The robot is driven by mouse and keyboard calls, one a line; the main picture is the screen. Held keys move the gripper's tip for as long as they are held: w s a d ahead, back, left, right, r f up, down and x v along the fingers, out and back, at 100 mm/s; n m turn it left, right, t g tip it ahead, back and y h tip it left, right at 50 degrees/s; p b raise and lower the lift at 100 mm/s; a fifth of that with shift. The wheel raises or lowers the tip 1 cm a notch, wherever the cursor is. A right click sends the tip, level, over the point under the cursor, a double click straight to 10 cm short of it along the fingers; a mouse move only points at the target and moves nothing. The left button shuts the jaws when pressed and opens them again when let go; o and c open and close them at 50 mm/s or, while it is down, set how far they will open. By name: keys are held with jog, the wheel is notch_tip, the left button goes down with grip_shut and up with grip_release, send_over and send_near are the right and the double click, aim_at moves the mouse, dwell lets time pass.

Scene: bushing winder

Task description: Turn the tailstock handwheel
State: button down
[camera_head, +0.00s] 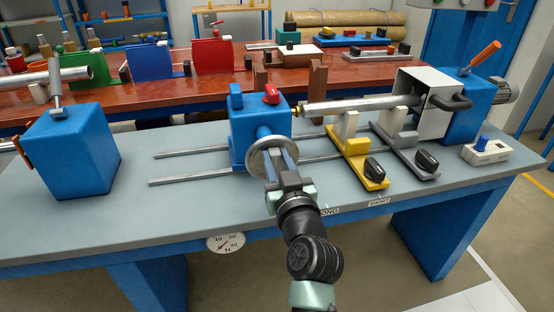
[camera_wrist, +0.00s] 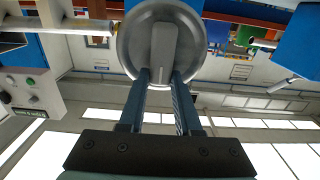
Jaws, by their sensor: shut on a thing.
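The blue tailstock (camera_head: 243,122) stands on two grey rails on the near bench, with a red knob (camera_head: 271,95) on top. Its grey metal handwheel (camera_head: 256,157) faces me on the near side. My gripper (camera_head: 283,160) reaches up to the handwheel from the front. In the wrist view the handwheel (camera_wrist: 133,38) is a round disc with a flat grey grip bar (camera_wrist: 164,50) across it. My two fingers (camera_wrist: 161,76) are shut on the lower part of that bar. The fingers partly cover the wheel in the head view.
A metal shaft (camera_head: 350,105) lies right of the tailstock, above a yellow support (camera_head: 358,167) and a grey support (camera_head: 405,160). A white guard (camera_head: 418,108) and blue headstock (camera_head: 473,105) stand farther right. A blue block (camera_head: 75,155) stands at left.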

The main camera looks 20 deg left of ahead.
jog(key=shift+m, duration=0.4)
jog(key=m, duration=0.3)
jog(key=shift+w+d+f+m, duration=0.15)
jog(key=shift+w+d+m, duration=0.15)
jog(key=shift+d+m, duration=0.1)
jog(key=shift+w+d+f+m+p, duration=0.2)
jog(key=shift+f+m+p, duration=0.3)
jog(key=shift+m, duration=1.65)
jog(key=shift+w+d+f+m+p, duration=0.1)
jog(key=shift+d+f+m+p, duration=0.4)
jog(key=shift+m, duration=1.7)
jog(key=shift+w+f+m+p, duration=0.15)
jog(key=shift+m+p, duration=0.6)
jog(key=shift+m, duration=1.4)
jog(key=shift+f, duration=0.15)
jog(key=c, duration=0.6)
grip_release()
